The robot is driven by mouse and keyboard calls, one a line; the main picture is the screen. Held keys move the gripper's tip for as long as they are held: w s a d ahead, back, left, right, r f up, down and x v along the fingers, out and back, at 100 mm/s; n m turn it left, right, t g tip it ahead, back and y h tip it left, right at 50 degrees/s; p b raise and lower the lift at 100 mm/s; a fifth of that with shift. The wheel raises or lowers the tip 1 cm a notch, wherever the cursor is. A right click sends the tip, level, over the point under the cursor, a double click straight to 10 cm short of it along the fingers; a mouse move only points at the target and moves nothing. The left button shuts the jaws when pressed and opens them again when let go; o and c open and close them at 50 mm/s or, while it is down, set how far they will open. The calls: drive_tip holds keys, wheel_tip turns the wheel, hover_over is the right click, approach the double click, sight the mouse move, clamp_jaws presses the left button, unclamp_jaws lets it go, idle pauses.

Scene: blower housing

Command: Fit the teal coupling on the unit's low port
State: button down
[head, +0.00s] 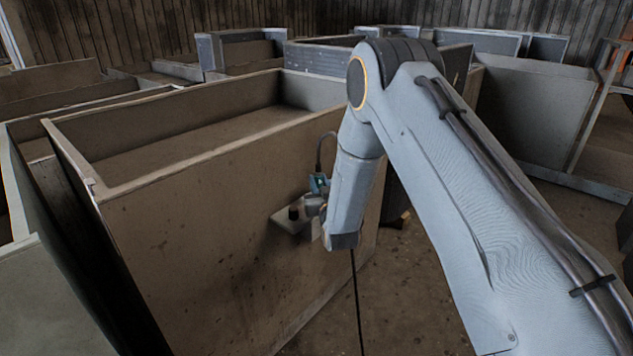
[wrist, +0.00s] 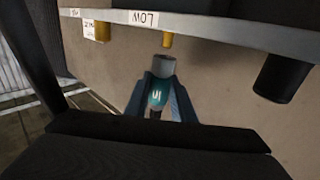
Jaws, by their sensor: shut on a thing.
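My gripper (wrist: 160,100) is shut on the teal coupling (wrist: 157,97), which has a pale mark and a grey open end. In the wrist view the coupling points at a small brass port (wrist: 167,41) on the unit's plate (wrist: 215,36), with a gap between them. A label reading LOW, upside down (wrist: 143,17), is on the plate edge just left of that port. In the head view the unit (head: 290,222) sits on the side of a large bin, and my gripper (head: 318,203) is beside it, partly hidden by my arm.
A second brass port (wrist: 103,32) with a white tag (wrist: 89,29) is left of the LOW label. A dark cylinder (wrist: 282,78) hangs at right. The big bin (head: 190,250) stands behind the unit. A thin black cable (head: 357,300) hangs below my wrist. Open floor lies at right.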

drive_tip(key=shift+s+f+b, duration=0.1)
drive_tip(key=shift+f+b, duration=0.8)
drive_tip(key=shift+f, duration=0.6)
idle(0.3)
drive_tip(key=c, duration=1.4)
unclamp_jaws()
drive_tip(key=shift+c, duration=0.2)
drive_tip(key=v, duration=0.8)
drive_tip(key=shift+b, duration=0.3)
